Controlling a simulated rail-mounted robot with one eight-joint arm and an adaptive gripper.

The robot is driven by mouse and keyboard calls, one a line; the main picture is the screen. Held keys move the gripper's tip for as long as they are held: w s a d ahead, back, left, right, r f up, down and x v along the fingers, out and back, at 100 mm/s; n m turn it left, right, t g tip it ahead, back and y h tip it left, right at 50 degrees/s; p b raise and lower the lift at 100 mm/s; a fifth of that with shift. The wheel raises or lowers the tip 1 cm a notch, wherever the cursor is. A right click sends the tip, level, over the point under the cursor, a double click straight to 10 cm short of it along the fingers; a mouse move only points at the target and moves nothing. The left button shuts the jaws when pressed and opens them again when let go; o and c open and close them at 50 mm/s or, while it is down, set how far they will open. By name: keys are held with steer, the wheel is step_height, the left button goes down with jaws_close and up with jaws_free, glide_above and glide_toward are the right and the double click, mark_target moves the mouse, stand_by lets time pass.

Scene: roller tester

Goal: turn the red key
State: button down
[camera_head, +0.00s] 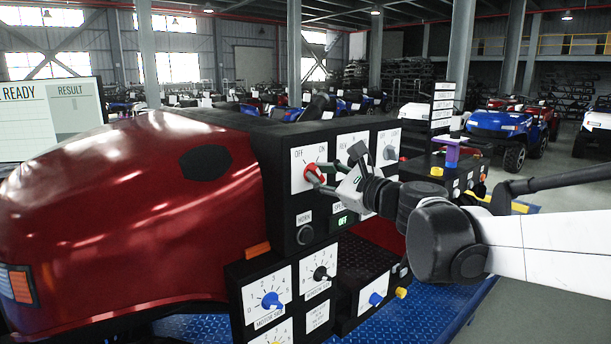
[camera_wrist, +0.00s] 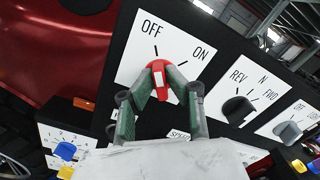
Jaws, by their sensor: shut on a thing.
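The red key (camera_head: 314,172) sits on a white label plate marked OFF and ON, on the black panel at the centre of the head view. In the wrist view the red key (camera_wrist: 160,72) has a white mark, and its upper end lies nearer the OFF tick than the ON tick. My gripper (camera_head: 319,180) reaches in from the right. In the wrist view my gripper (camera_wrist: 160,92) has its two green-grey fingers on either side of the key, shut on it. The fingers hide the key's lower sides.
A black REV-N-FWD knob (camera_wrist: 238,108) and a grey knob (camera_wrist: 288,131) sit to the right on the same panel. Below are a blue knob (camera_head: 272,301) and a green OFF display (camera_head: 343,220). A red vehicle body (camera_head: 130,210) fills the left.

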stand_by(0.4)
steer(key=c, duration=1.8)
jaws_free()
steer(key=shift+o, duration=0.2)
steer(key=v, duration=1.2)
steer(key=shift+f, duration=0.1)
steer(key=s+a+f+n+g+h+b, duration=0.2)
steer(key=s+a+f+n+g, duration=0.1)
steer(key=s+f+n, duration=0.5)
steer(key=s+d+f+n+g+h+b, duration=0.1)
steer(key=s+d+f+n+h, duration=0.3)
steer(key=f, duration=0.5)
steer(key=s+d+f+n+g+h+b, duration=0.1)
steer(key=s+d+f+n+g+h, duration=0.2)
steer(key=f+n, duration=0.6)
steer(key=s+d+h, duration=0.2)
steer(key=s+d, duration=0.1)
steer(key=s, duration=0.1)
steer(key=shift+s+f+b, duration=0.3)
steer(key=shift+s, duration=0.1)
